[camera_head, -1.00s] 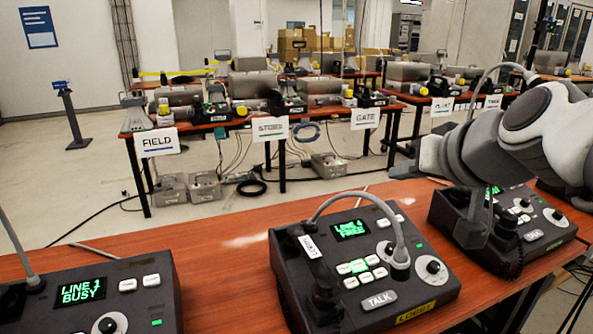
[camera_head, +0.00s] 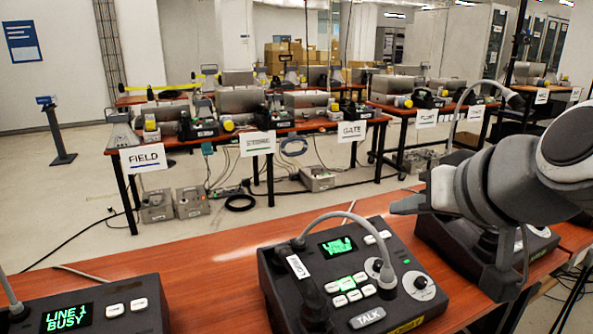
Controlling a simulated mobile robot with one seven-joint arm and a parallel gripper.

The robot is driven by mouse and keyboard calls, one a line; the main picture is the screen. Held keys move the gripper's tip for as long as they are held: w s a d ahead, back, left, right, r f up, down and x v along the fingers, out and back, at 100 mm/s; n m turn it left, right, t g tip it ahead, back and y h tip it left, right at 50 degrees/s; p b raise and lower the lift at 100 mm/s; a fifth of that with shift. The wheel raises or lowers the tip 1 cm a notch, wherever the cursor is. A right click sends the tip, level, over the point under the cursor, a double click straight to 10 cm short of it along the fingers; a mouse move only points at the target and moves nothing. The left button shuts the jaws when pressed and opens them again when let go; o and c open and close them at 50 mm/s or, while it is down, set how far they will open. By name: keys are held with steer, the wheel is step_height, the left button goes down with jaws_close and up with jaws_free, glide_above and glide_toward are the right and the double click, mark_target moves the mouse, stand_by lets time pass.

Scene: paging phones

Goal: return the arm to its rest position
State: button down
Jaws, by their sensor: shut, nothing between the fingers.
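My arm (camera_head: 505,180) reaches in from the right edge, grey and bent, above the right end of the near table. My gripper (camera_head: 455,222) is at its left end, in front of the right paging phone (camera_head: 455,247) and covering much of it. The gripper is shut with nothing held; its fingertips are hard to make out against the dark phone. I cannot tell whether it touches the phone. The middle paging phone (camera_head: 390,262) stands to its left, with a gooseneck microphone, a TALK button and a green screen with unreadable text.
The left paging phone (camera_head: 105,311) reads LINE 1 BUSY. The near brown table (camera_head: 190,255) has bare room between the left and middle phones. Farther off, a row of tables carries equipment and signs such as FIELD (camera_head: 142,158) and GATE (camera_head: 352,131).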

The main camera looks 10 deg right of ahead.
steer(key=s+a+f+n+g+h+p, duration=0.1)
steer(key=s+a+f+g, duration=0.2)
steer(key=f, duration=0.4)
steer(key=s+a+f+g+h+p, duration=0.1)
steer(key=s+a+f+g, duration=0.1)
steer(key=s+f, duration=0.35)
step_height(320, 180, up, 15)
steer(key=w+p, duration=0.1)
steer(key=p, duration=1.4)
steer(key=shift+w+d, duration=0.2)
steer(key=shift+d, duration=0.1)
steer(key=shift+d+f, duration=0.15)
